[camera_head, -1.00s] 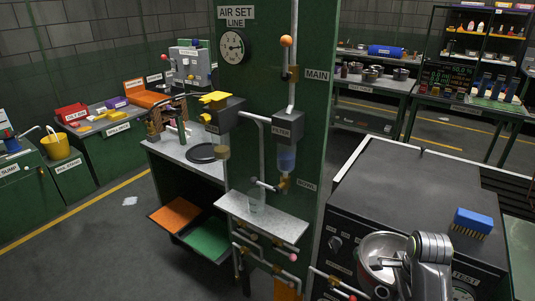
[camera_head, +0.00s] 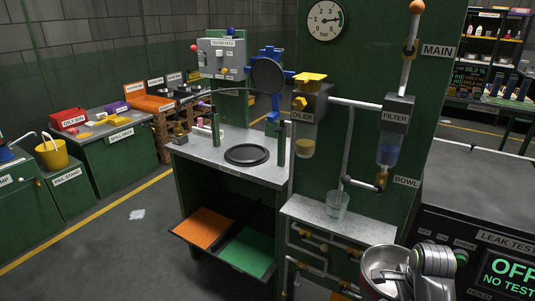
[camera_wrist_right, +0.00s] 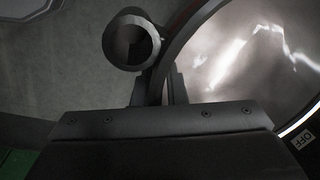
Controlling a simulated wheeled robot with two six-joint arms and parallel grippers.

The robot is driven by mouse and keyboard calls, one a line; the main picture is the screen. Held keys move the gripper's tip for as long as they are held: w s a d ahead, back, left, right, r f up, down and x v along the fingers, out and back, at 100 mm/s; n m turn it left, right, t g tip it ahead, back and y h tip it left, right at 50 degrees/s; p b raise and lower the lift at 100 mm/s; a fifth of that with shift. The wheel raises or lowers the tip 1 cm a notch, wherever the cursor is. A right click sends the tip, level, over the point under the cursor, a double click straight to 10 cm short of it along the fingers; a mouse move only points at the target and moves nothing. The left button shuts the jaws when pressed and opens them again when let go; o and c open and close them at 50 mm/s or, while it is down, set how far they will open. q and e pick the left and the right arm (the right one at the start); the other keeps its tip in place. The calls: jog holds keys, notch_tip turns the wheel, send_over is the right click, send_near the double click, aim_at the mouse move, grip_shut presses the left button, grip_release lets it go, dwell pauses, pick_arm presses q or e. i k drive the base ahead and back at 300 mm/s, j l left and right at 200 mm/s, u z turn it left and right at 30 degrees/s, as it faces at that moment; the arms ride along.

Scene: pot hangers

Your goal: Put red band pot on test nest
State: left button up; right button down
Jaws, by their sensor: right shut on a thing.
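A metal pot (camera_head: 380,262) is at the bottom right of the head view, with my right gripper (camera_head: 408,272) shut on its rim at the right side. In the right wrist view the pot (camera_wrist_right: 255,60) fills the right side, with its shiny inside showing and a thin red edge along it. The pot hangs in the air, roughly upright. A black round ring plate (camera_head: 247,155) lies on the grey bench (camera_head: 205,158), apart from the pot; nothing sits on it. I cannot tell whether it is the test nest. My left gripper is not in view.
A blue frame with a black disc (camera_head: 267,75) stands above the bench. The oiler (camera_head: 308,105), filter (camera_head: 392,125) and a grey shelf with a glass (camera_head: 337,204) stand between bench and pot. The leak test box (camera_head: 510,265) reads OFF, NO TEST.

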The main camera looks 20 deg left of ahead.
aim_at(245, 155)
jog(key=j, duration=0.75)
jog(key=i+j+u, duration=0.1)
jog(key=j, duration=0.6)
